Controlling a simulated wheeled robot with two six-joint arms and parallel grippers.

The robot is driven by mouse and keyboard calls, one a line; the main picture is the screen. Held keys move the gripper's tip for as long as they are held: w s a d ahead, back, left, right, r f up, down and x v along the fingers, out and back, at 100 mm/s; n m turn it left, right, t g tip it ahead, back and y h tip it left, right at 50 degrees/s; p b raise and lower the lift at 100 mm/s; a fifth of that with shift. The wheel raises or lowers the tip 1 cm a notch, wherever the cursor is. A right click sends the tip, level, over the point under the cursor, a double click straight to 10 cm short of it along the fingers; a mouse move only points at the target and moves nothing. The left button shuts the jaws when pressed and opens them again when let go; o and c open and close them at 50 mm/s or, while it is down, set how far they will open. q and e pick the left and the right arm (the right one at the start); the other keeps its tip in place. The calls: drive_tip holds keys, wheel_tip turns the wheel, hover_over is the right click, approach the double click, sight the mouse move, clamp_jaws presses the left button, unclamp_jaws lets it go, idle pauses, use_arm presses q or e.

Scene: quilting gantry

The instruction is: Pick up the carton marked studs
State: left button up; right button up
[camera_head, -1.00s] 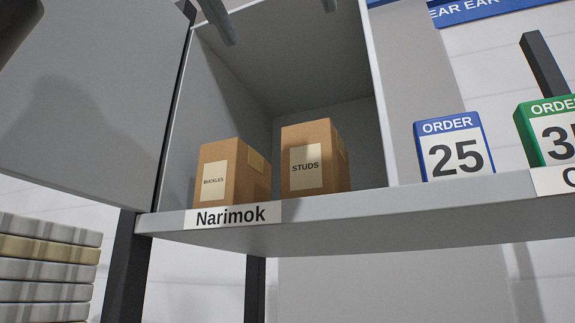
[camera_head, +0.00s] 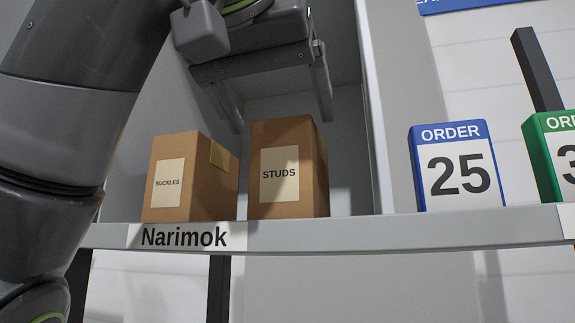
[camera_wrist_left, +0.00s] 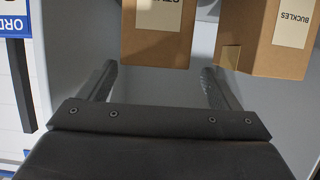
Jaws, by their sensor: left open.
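The brown carton marked studs (camera_head: 306,190) stands upright on the shelf, in the right part of the open compartment. It also shows in the left wrist view (camera_wrist_left: 150,46), upside down at the top and cut off by the edge. My left gripper (camera_head: 281,125) is open and empty, with its fingers pointing down at the top of the carton's height in the head view. In the left wrist view the finger tips (camera_wrist_left: 158,68) are apart, with nothing gripped between them. My right gripper is in neither current view.
A carton marked buckles (camera_head: 215,190) stands close on the left of the studs carton. The shelf edge carries a Narimok label (camera_head: 184,236). A compartment wall (camera_head: 378,120) is on the right, and a blue order 25 sign (camera_head: 456,135) stands beyond it.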

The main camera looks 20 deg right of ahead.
use_arm(q)
drive_tip(key=shift+w+d+f, duration=0.1)
drive_tip(key=shift+w+d, duration=0.1)
drive_tip(key=shift+d, duration=0.05)
drive_tip(key=p+x, duration=0.4)
drive_tip(key=shift+d, duration=0.2)
drive_tip(key=shift+w+d+f+p, duration=0.15)
drive_tip(key=shift+w+d+p, duration=0.15)
drive_tip(key=shift+w, duration=0.1)
drive_tip(key=c, duration=1.6)
